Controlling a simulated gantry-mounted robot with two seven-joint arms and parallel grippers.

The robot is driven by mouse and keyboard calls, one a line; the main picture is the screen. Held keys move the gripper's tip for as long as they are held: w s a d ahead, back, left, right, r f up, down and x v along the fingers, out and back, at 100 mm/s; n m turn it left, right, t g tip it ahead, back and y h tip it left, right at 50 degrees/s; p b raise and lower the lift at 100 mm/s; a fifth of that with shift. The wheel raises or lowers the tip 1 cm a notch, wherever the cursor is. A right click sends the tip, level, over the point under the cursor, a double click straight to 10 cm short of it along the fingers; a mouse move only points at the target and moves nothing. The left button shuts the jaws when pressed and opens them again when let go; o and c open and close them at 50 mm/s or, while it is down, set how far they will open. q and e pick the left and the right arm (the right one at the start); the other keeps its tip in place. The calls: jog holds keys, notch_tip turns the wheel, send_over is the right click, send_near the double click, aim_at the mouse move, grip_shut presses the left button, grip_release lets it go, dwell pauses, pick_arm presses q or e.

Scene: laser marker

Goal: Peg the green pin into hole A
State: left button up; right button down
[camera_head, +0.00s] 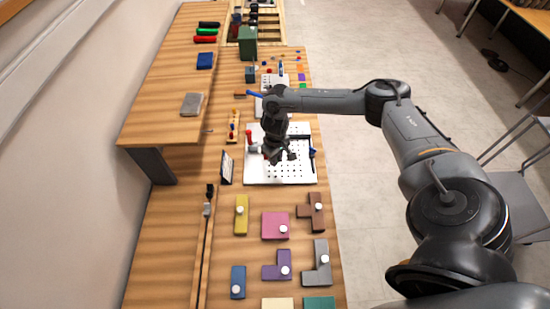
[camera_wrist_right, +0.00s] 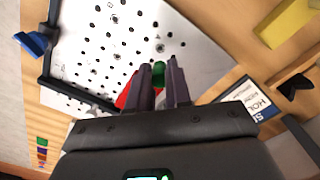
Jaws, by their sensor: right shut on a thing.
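The white pegboard (camera_head: 255,177) lies on the wooden bench and has rows of small dark holes. In the right wrist view the pegboard (camera_wrist_right: 200,50) fills the upper middle. My right gripper (camera_head: 274,160) is low over the board. In the wrist view its fingers (camera_wrist_right: 165,72) are shut on the green pin (camera_wrist_right: 159,75), whose top shows between them. The pin's lower end is hidden, and I cannot tell whether it touches a hole. No readable letter marks hole A. My left gripper is not in view.
A red piece (camera_wrist_right: 123,97) shows just beside the fingers. A small sign (camera_head: 227,167) stands left of the board. Coloured blocks with white knobs, such as a pink one (camera_head: 272,222), lie in front.

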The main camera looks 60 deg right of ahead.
aim_at(275, 173)
jog(key=shift+f+b, duration=1.4)
jog(key=shift+b, duration=0.1)
jog(key=shift+f, duration=0.75)
jog(key=shift+f, duration=0.1)
jog(key=shift+f, duration=0.5)
jog(key=c, duration=1)
grip_release()
